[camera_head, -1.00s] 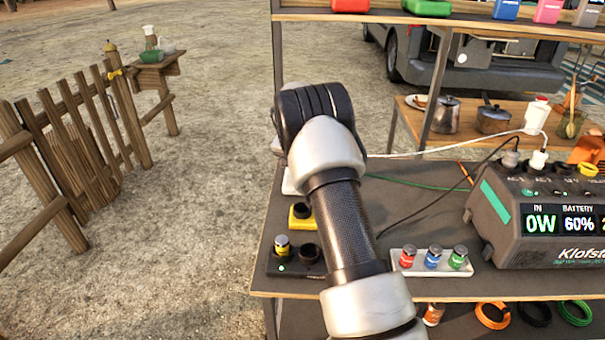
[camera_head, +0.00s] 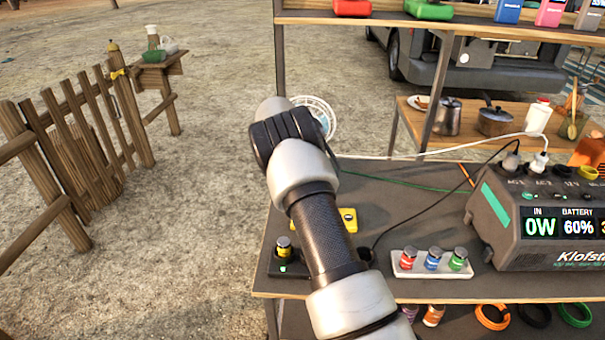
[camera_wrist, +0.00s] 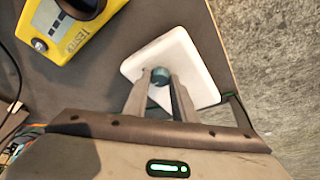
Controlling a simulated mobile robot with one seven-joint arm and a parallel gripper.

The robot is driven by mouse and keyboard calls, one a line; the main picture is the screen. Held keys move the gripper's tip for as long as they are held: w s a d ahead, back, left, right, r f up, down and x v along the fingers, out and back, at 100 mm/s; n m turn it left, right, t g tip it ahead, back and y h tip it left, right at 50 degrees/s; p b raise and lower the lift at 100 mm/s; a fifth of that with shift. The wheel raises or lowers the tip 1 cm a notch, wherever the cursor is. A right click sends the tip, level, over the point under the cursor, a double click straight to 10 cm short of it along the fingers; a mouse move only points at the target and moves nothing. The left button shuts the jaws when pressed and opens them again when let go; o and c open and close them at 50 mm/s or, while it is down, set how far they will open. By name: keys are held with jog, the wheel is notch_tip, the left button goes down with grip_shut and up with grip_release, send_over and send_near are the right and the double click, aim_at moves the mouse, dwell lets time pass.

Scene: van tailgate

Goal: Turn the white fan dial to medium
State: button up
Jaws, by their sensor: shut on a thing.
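The white fan's round cage (camera_head: 318,116) shows in the head view behind my arm at the table's far left corner; the arm hides its lower part. In the wrist view the fan's white square base (camera_wrist: 197,72) lies on the grey table top, with a small dark teal dial (camera_wrist: 160,76) on it. My gripper (camera_wrist: 160,82) has one finger on each side of the dial and is shut on it. My arm hides the gripper in the head view. I cannot read any dial marking.
A yellow tester (camera_wrist: 72,38) lies close to the base, and also shows in the head view (camera_head: 349,217). A white tray (camera_head: 407,272) with several small jars and a grey power station (camera_head: 500,222) stand to the right. The table edge is close beside the fan base.

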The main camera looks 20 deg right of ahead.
jog(key=shift+f, duration=0.1)
jog(key=o, duration=1)
jog(key=shift+o, duration=0.2)
jog(key=p+v, duration=0.2)
jog(key=v, duration=1.5)
jog(key=shift+r+p, duration=0.2)
jog(key=shift+p, duration=0.15)
jog(key=shift+s+r, duration=0.1)
